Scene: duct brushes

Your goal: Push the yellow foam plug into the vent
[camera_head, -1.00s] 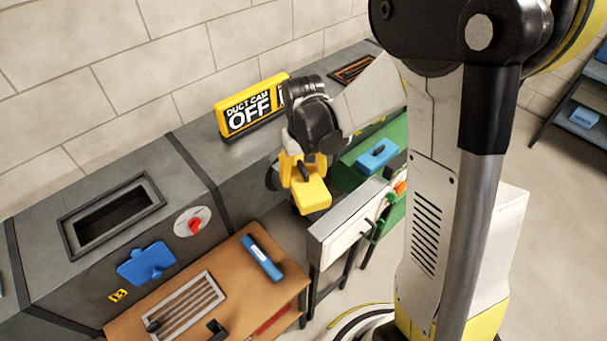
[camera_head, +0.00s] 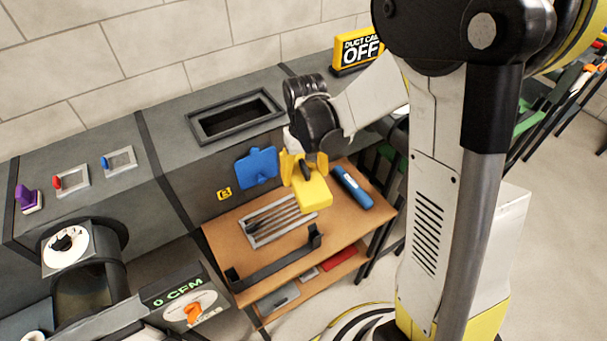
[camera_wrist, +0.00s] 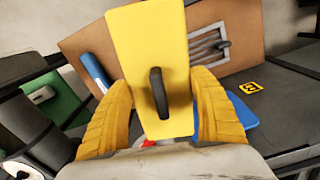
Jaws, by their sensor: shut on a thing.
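The yellow foam plug (camera_head: 312,194) is a block with a black handle. My gripper (camera_head: 303,164) is shut on it and holds it above the wooden bench. In the wrist view the plug (camera_wrist: 150,60) fills the upper middle, with its dark handle between my yellow fingers (camera_wrist: 161,100). The vent (camera_head: 235,117) is a dark, framed rectangular opening in the top of the grey duct, up and left of my gripper in the head view. The plug is apart from the vent. Part of the plug's grip area is hidden by my fingers.
A wooden bench (camera_head: 225,240) carries a slotted grille (camera_head: 277,222), a blue tool (camera_head: 351,187) and a black bracket (camera_head: 290,260). A blue plate (camera_head: 257,167) is on the duct's front. The "DUCT CAM OFF" sign (camera_head: 358,50) stands behind. A dial (camera_head: 190,305) reads 0 CFM.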

